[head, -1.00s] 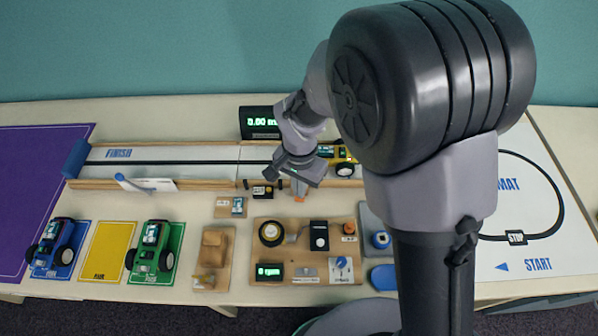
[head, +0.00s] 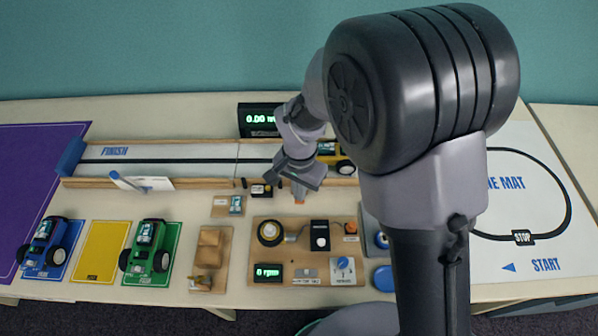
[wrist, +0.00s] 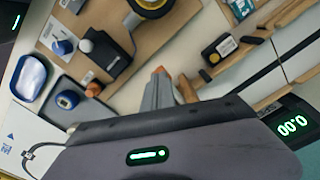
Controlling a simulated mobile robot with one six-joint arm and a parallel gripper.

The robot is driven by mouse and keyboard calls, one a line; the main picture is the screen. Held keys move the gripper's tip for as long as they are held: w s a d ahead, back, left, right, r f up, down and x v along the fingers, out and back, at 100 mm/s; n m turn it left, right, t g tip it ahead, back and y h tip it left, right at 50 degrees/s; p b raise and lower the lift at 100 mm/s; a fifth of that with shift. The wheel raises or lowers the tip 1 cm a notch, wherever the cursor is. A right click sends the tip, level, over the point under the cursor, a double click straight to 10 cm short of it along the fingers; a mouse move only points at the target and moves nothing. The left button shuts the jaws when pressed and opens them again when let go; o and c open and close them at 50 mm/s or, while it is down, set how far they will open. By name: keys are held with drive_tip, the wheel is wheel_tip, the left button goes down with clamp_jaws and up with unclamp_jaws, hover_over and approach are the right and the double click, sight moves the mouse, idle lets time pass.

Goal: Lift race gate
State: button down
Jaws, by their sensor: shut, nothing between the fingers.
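My gripper (head: 299,195) is shut and empty. It points down at the near side of the long race track (head: 190,152), at the near wooden rail. In the wrist view its fingers (wrist: 158,86) are together, close to a wooden edge. A yellow car (head: 345,167) stands on the track behind my wrist, partly hidden by my arm. I cannot clearly make out a race gate; the track around the car is largely covered by my arm.
A wooden motor board (head: 303,228) with dials and a 0 rpm display lies in front of the gripper. A blue car (head: 45,246) and a green car (head: 149,248) stand on mats at the left. A lit timer (head: 257,121) stands behind the track.

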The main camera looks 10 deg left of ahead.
drive_tip(key=shift+w+f+b, duration=0.15)
drive_tip(key=shift+f+b, duration=0.35)
drive_tip(key=shift+f, duration=0.25)
